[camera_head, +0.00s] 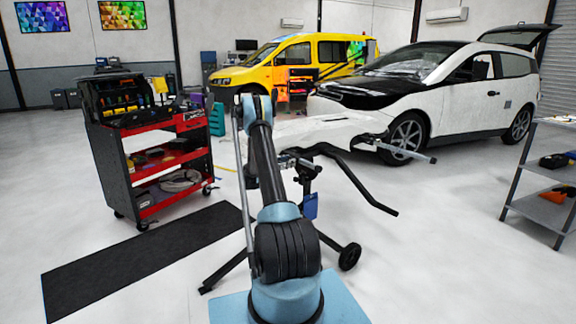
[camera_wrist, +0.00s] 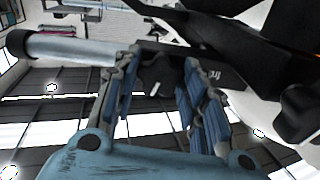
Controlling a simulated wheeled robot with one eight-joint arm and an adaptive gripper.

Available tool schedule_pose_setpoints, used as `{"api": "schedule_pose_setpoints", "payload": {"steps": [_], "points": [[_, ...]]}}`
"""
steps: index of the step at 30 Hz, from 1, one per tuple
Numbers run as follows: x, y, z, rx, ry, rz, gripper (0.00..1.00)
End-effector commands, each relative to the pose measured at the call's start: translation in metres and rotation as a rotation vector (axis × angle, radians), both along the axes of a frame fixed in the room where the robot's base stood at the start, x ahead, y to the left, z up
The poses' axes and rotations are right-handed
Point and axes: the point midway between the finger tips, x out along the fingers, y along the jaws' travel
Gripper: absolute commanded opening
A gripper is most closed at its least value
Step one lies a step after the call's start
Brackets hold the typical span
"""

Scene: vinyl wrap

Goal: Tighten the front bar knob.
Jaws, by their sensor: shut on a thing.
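My gripper (camera_wrist: 160,78) is in the wrist view, its two blue-padded fingers pointing up toward the stand's dark frame. The fingers are closed around a dark knob (camera_wrist: 156,70), which shows only partly between them. A silver bar with a black end cap (camera_wrist: 70,48) runs just left of the fingers. In the head view, the black work stand (camera_head: 305,172) stands beyond my arm and carries a white body panel (camera_head: 335,124). My gripper and the knob are hidden there behind my arm.
A red tool cart (camera_head: 160,165) stands at the left beside a black floor mat (camera_head: 140,260). A white car (camera_head: 450,95) and a yellow van (camera_head: 290,62) are behind the stand. A grey shelf (camera_head: 545,200) is at the right. A black bent bar (camera_head: 360,185) sticks out rightward.

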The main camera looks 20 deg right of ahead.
Motion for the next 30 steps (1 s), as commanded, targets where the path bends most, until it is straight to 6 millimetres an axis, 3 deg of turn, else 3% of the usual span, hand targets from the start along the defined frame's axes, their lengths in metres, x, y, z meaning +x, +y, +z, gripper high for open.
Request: {"api": "schedule_pose_setpoints", "payload": {"steps": [7,8,10,11,23,30], "points": [[0.002,0.0,-0.001,0.002,0.001,0.003,0.15],[0.002,0.0,-0.001,0.002,0.001,0.003,0.41],[0.002,0.0,0.0,0.002,0.001,0.003,0.57],[0.002,0.0,0.0,0.001,0.0,0.003,0.6],[0.0,0.004,0.0,0.0,0.001,0.002,0.6],[-0.01,0.036,0.0,-0.001,0.001,0.004,0.6]]}}
